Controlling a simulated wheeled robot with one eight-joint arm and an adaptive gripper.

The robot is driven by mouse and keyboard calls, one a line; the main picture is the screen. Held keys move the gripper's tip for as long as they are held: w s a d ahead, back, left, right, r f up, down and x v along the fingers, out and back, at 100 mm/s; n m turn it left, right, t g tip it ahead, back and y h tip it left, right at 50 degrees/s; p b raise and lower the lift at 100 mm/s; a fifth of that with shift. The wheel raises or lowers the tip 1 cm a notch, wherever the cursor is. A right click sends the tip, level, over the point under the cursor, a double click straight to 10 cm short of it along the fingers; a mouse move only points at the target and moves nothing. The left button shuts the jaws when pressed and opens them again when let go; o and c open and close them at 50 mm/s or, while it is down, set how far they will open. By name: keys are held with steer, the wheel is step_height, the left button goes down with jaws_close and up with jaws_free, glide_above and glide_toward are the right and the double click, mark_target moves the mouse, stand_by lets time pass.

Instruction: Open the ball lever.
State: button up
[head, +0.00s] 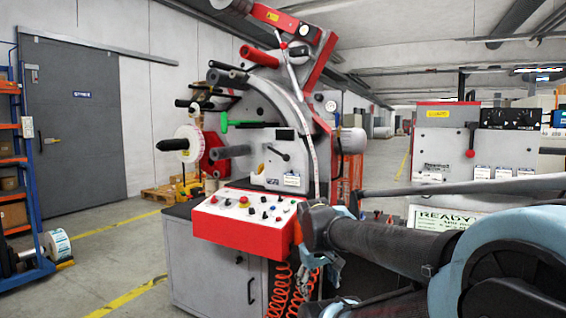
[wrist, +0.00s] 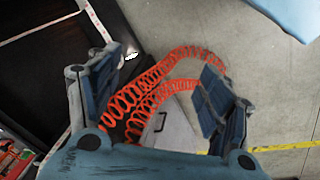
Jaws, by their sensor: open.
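The label rewinder (head: 275,110) stands in the middle of the head view. A short black lever with a round end (head: 279,153) sits on its grey front plate, above the control panel. A red ball knob (head: 283,46) also shows at its top, and a lever with a red ball (head: 470,153) is on the machine at right. I cannot tell which is the ball lever. My gripper (wrist: 158,95) is open and empty in the wrist view, above the floor and coiled orange hoses. In the head view it is low beside the cabinet, partly hidden by my arm, well below the levers.
The red-edged control panel (head: 240,218) juts out above the grey cabinet (head: 215,268). Coiled orange hoses (head: 279,290) hang beside the cabinet and show between my fingers in the wrist view (wrist: 150,85). A blue rack (head: 30,190) stands at left. Floor is clear between rack and cabinet.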

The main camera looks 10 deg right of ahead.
steer(key=w+d+r+n+t+h, duration=0.1)
steer(key=w+d+r+n+h, duration=0.25)
steer(key=w+r+n, duration=0.45)
steer(key=n+t+h, duration=0.8)
steer(key=n+t, duration=0.1)
steer(key=n, duration=0.9)
glide_toward(284, 158)
steer(key=x, duration=0.8)
steer(key=w+a+x, duration=0.1)
steer(key=x, duration=0.3)
steer(key=shift+w+f, duration=0.15)
steer(key=shift+f, duration=0.05)
steer(key=c, duration=1.6)
steer(key=shift+r, duration=0.1)
